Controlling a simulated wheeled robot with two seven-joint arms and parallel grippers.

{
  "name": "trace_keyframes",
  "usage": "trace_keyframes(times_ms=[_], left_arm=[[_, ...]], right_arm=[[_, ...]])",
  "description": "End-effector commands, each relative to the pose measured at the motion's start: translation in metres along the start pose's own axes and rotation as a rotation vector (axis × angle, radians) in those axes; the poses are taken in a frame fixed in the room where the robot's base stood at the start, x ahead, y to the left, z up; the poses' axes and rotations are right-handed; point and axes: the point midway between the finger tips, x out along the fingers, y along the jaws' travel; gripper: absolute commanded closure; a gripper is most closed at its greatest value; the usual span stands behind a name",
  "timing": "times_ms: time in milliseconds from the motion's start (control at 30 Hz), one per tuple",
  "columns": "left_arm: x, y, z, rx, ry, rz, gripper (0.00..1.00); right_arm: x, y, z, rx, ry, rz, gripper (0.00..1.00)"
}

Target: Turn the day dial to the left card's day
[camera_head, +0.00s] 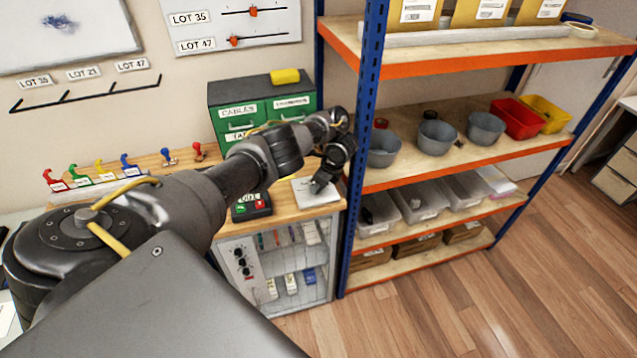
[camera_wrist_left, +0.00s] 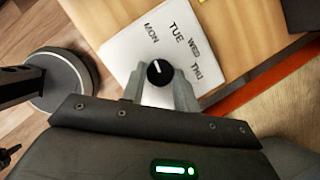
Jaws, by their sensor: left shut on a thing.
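The day dial's white panel (camera_head: 316,198) lies on the wooden counter near its right end. In the left wrist view the panel (camera_wrist_left: 128,52) shows MON, TUE, WED and THU around a round black knob (camera_wrist_left: 158,72). The knob's white pointer line points up in that picture, toward the MON and TUE side; the exact mark is hard to tell. My left gripper (camera_head: 320,186) reaches down over the panel. In the wrist view its fingers (camera_wrist_left: 159,84) are shut on the knob from both sides. I see no card with a readable day. My right gripper is not in view.
A green drawer cabinet (camera_head: 262,103) stands behind my left arm on the counter (camera_head: 140,166). A blue-posted shelf rack (camera_head: 360,150) with bowls and bins stands close to the right of the gripper. Coloured clamps and stamps line the counter's back left.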

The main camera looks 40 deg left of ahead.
Motion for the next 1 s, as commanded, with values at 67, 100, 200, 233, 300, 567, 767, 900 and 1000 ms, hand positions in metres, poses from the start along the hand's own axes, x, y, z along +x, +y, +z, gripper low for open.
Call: trace_keyframes(times_ms=[67,100,200,233,300,567,767,900,1000], left_arm=[[0.001,0.000,0.000,-0.006,0.000,0.003,0.93],[0.001,0.000,0.000,-0.007,0.000,0.003,0.93],[0.001,0.000,0.000,-0.007,0.000,0.003,0.93],[0.001,0.000,0.000,-0.007,0.000,0.003,0.93],[0.001,0.000,0.000,-0.007,0.000,0.002,0.93],[0.001,0.000,0.000,-0.006,0.000,0.002,0.48],[0.000,0.000,0.000,-0.005,0.000,0.002,0.48],[-0.006,-0.002,-0.003,-0.001,0.001,-0.001,0.48],[-0.021,-0.005,-0.010,0.009,0.002,-0.006,0.48]], right_arm=[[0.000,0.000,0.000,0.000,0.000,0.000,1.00],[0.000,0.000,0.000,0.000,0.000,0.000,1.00],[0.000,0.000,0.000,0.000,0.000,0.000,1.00],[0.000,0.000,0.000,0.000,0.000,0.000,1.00],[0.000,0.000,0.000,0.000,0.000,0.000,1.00],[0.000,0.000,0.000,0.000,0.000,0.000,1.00],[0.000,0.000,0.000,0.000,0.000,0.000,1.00],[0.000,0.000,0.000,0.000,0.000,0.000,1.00],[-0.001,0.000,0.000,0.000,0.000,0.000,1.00]])
